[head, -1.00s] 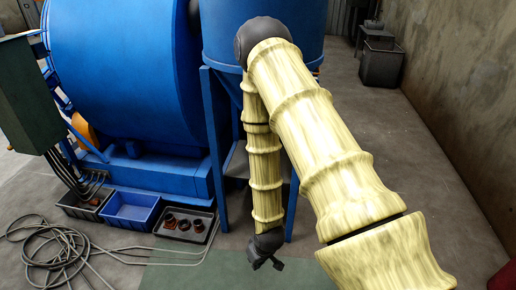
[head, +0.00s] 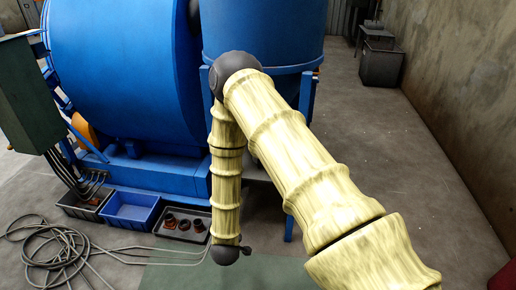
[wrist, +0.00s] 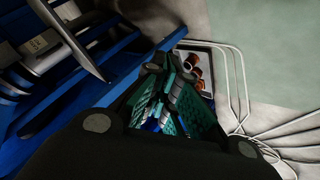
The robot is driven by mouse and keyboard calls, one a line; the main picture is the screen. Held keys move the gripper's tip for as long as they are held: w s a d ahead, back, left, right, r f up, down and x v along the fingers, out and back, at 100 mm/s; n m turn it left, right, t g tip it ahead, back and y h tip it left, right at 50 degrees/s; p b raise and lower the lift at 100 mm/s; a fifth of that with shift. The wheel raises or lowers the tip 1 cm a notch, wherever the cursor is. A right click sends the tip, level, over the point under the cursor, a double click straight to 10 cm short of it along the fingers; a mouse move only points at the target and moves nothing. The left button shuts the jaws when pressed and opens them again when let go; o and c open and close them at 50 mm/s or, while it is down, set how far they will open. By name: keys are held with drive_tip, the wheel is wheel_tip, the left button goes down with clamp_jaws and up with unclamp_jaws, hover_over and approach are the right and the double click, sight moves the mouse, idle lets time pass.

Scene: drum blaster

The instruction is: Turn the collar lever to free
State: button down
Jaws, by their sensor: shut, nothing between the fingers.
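My gripper (wrist: 164,76) shows in the wrist view with its dark fingers and teal pads drawn together and nothing between them. In the head view it is mostly hidden behind the dark wrist joint at the bottom of my forearm, low in front of the blue hopper (head: 265,35). I cannot pick out the collar lever for certain. A flat grey metal bar (wrist: 72,40) lies at the upper left of the wrist view beside pale, labelled cylindrical parts (wrist: 40,47). The gripper appears apart from them.
Blue frame beams (wrist: 105,88) run close to the left of my gripper. A tray (head: 172,236) with brown ring-like parts (head: 184,224), a blue bin (head: 128,211) and coiled hoses (head: 52,250) are on the floor. A blue drum (head: 125,70) stands behind.

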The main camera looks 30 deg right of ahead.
drive_tip(key=w+d+r+g+h, duration=0.1)
drive_tip(key=w+d+r+h, duration=0.25)
drive_tip(key=w+r, duration=0.3)
drive_tip(key=w+d+r+m+g+h, duration=0.1)
drive_tip(key=w+d+r+h, duration=0.2)
drive_tip(key=w+d+r, duration=0.35)
drive_tip(key=w+d+r+h, duration=0.2)
drive_tip(key=w+r+h, duration=0.15)
drive_tip(key=r, duration=0.55)
drive_tip(key=s+d+f+b+x, duration=0.1)
drive_tip(key=s+b+x, duration=0.2)
drive_tip(key=x, duration=1)
drive_tip(key=shift+r+y, duration=0.1)
drive_tip(key=shift+y, duration=0.2)
